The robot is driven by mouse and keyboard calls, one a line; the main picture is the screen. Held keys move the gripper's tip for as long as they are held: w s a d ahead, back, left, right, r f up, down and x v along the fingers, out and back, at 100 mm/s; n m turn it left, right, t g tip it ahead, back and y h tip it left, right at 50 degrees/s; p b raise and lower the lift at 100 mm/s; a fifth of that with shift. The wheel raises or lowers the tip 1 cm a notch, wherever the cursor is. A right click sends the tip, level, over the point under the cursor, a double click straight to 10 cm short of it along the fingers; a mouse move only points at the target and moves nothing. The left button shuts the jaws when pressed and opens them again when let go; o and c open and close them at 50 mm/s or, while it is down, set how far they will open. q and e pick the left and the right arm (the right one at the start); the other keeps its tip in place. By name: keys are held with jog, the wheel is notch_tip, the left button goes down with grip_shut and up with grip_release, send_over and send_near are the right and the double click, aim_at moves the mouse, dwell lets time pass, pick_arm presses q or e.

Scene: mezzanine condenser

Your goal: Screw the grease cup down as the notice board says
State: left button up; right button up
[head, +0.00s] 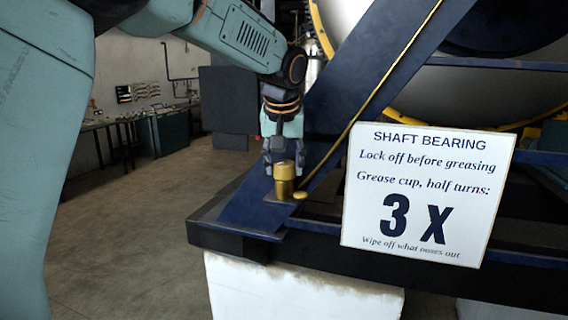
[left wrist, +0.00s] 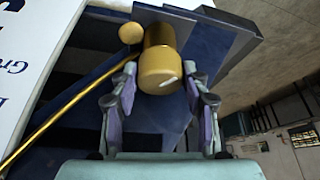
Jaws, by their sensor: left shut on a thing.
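The brass grease cup (head: 284,172) stands upright on the blue foot plate of the frame. In the left wrist view its round cap (left wrist: 160,72) shows a short pale mark near its edge, with the darker brass body behind it. My left gripper (head: 284,165) comes down on the cup from above and is shut on its cap, one finger on each side. It also shows in the left wrist view (left wrist: 160,100). The white notice board (head: 428,196) reads "Shaft bearing", "Lock off before greasing", "Grease cup, half turns: 3 X" and "Wipe off what oozes out". My right gripper is out of view.
A thin brass pipe (head: 372,92) runs up the slanted blue beam (head: 352,82) close beside the cup. A small round brass piece (head: 300,195) lies right of the cup's base. A white plinth (head: 300,288) stands below. The floor (head: 135,225) at left is clear.

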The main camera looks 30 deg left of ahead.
pick_arm(q)
jog(key=c, duration=0.4)
jog(key=shift+o, duration=0.2)
jog(key=m+h, duration=0.1)
jog(key=m, duration=0.1)
jog(key=m+h, duration=0.1)
jog(key=m, duration=0.2)
jog(key=shift+a+m+t, duration=0.2)
jog(key=shift+m+t, duration=0.1)
jog(key=shift+t, duration=0.1)
jog(key=m+h, duration=0.1)
jog(key=m, duration=0.2)
jog(key=m+h, duration=0.1)
jog(key=m, duration=0.2)
jog(key=shift+a+g+h, duration=0.15)
jog(key=shift+g+h, duration=0.15)
jog(key=shift+m, duration=0.4)
jog(key=o, duration=1.1)
jog(key=shift+o, duration=0.2)
